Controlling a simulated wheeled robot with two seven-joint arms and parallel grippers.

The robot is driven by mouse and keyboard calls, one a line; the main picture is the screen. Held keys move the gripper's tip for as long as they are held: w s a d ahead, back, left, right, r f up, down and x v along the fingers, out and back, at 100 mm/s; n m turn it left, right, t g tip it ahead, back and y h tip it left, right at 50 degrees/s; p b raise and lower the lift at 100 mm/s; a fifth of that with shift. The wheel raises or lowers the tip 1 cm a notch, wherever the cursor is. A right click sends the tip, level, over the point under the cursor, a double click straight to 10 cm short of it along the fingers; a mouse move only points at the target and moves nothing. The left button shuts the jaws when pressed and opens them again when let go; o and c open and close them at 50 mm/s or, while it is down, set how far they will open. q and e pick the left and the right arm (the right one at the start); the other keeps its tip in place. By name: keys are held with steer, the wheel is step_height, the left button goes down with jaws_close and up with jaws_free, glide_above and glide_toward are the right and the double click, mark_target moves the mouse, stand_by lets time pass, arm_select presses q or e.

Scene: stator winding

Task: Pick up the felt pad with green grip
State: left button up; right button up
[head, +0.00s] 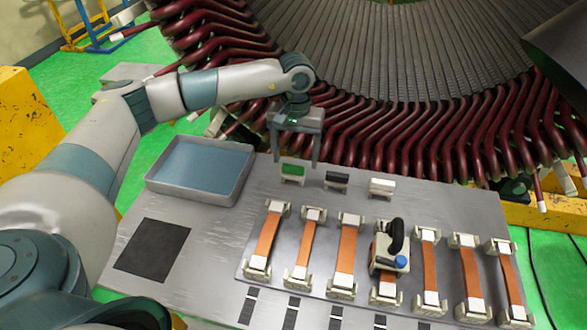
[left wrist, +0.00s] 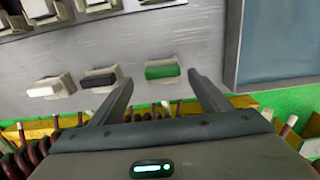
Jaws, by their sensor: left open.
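The felt pad with green grip (head: 292,171) sits on the metal table near its back edge, the leftmost of three pads in the head view. My left gripper (head: 295,161) points down close above and behind it, with its two fingers spread. In the left wrist view, the green-gripped pad (left wrist: 162,71) lies just beyond the open fingertips (left wrist: 160,79), roughly centred between them. Nothing is held. I cannot tell the exact height gap between fingertips and pad. My right gripper is not in view.
A black-gripped pad (head: 336,180) and a white-gripped pad (head: 381,187) stand to the right. A blue-lined tray (head: 242,187) is on the left, a dark mat (head: 153,250) in front of it. Copper strips (head: 348,255) in clamps fill the front right. The stator's dark red coils (head: 360,130) rise behind.

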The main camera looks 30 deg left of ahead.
mark_target(293, 165)
arm_select(q)
steer(key=shift+f, duration=0.15)
steer(key=shift+a+f+p, duration=0.15)
steer(key=shift+f+p, duration=0.65)
steer(key=shift+p, duration=0.2)
step_height(293, 165, down, 2)
steer(key=shift+s+a+f+p, duration=0.1)
steer(key=shift+p, duration=0.45)
steer(key=shift+f, duration=0.65)
steer(key=c, duration=1.2)
